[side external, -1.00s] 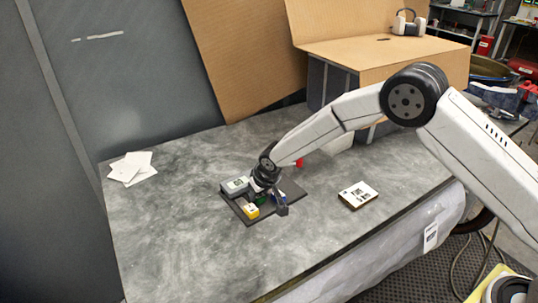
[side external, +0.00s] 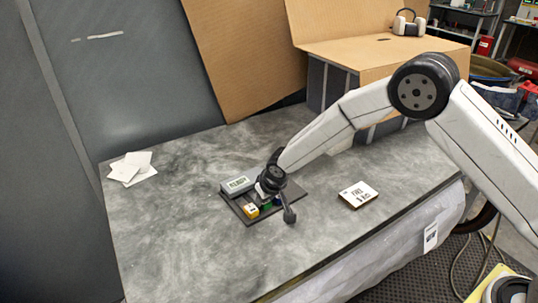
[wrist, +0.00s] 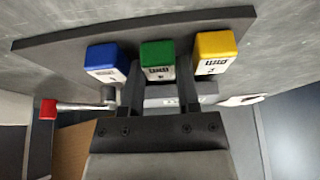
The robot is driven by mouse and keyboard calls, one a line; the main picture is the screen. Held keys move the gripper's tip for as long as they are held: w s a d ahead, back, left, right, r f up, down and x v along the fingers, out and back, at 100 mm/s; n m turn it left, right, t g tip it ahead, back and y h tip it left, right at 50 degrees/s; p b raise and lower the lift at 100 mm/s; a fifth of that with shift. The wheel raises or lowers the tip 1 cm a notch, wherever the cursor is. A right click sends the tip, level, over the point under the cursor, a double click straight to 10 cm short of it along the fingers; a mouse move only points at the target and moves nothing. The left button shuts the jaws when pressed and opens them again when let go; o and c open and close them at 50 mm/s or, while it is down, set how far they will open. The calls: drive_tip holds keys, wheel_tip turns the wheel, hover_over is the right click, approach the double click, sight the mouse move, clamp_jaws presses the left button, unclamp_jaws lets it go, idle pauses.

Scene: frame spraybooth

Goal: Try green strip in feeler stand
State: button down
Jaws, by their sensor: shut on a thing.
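The wrist view shows a blue block (wrist: 107,57), a green block (wrist: 158,54) and a yellow block (wrist: 215,48) in a row on a dark base plate (wrist: 60,40). Each has a white label, too small to read. My gripper (wrist: 160,92) is shut on the green block, one finger on each side of it. In the side view my gripper (side external: 267,198) is low over the plate (side external: 236,210) and hides most of the green block. The yellow block (side external: 251,210) stands beside it. A grey box with a display (side external: 238,185) is at the plate's back left.
A red-ended grey rod (wrist: 80,106) shows left of my fingers in the wrist view. A printed card (side external: 358,195) lies right of the plate, and white sheets (side external: 131,168) lie far left. A cardboard-topped bench (side external: 375,55) stands behind. The table around the plate is mostly clear.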

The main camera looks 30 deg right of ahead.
drive_tip(key=shift+s, duration=0.45)
drive_tip(key=c, duration=0.6)
unclamp_jaws()
drive_tip(key=shift+r, duration=0.1)
drive_tip(key=v, duration=0.7)
drive_tip(key=shift+r, duration=0.3)
drive_tip(key=shift+s+d, duration=0.1)
drive_tip(key=shift+s, duration=0.1)
drive_tip(key=s+d+r+g, duration=0.1)
drive_tip(key=s+d+r, duration=0.1)
drive_tip(key=s+d, duration=0.5)
drive_tip(key=s+d+r+g, duration=0.1)
drive_tip(key=s+d, duration=0.6)
drive_tip(key=s, duration=0.9)
drive_tip(key=shift+d+r+m, duration=0.3)
drive_tip(key=shift+r+m, duration=0.1)
drive_tip(key=shift+r, duration=0.45)
